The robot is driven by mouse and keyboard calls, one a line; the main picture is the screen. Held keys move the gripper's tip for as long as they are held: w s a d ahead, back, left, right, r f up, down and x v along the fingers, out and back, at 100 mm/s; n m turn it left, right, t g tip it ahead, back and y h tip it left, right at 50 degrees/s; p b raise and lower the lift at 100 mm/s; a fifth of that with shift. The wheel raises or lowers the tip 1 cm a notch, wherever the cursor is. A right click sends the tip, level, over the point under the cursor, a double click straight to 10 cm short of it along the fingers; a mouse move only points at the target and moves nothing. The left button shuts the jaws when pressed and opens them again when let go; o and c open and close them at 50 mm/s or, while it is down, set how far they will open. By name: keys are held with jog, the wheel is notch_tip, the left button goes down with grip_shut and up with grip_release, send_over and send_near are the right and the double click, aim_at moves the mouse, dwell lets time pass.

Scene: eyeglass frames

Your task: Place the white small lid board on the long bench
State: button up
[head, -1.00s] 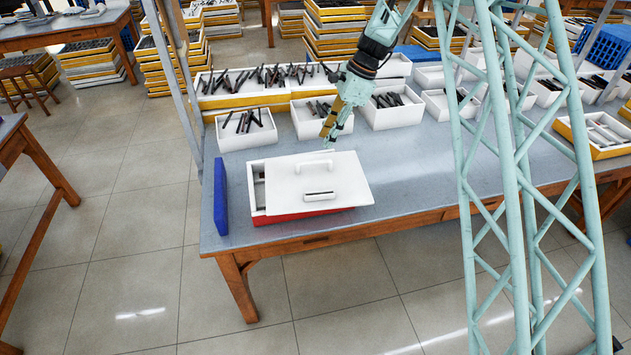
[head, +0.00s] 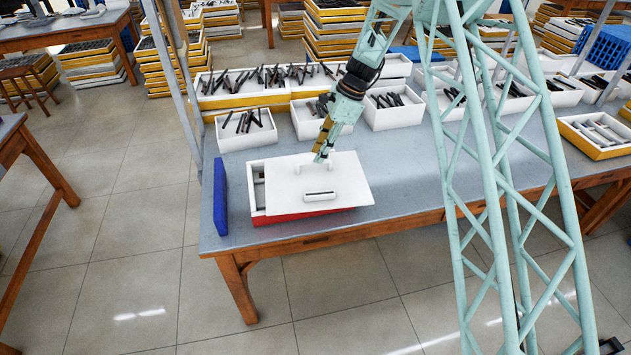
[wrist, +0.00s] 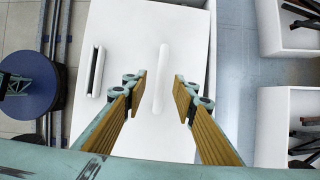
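The white lid board (head: 345,177) lies on top of a box with a red lower side (head: 300,215) near the bench's left end. It is shifted to the right, so the box's left edge is uncovered. The lid has a raised bar handle and a slot. In the wrist view, the lid (wrist: 140,120) fills the middle and its handle (wrist: 161,78) stands between my fingers. My gripper (head: 320,158) is at the handle, pointing down. It is open in the wrist view (wrist: 160,95), with a gap on both sides of the handle. The long bench (head: 420,195) is grey-topped.
A blue upright panel (head: 220,197) stands at the bench's left end. White bins with dark parts (head: 246,130) line the back of the bench. Bare bench top lies to the right of the box.

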aim_at(315, 175)
jog(key=shift+x, duration=2.6)
jog(key=shift+w, duration=0.1)
jog(key=shift+f, duration=0.25)
grip_shut()
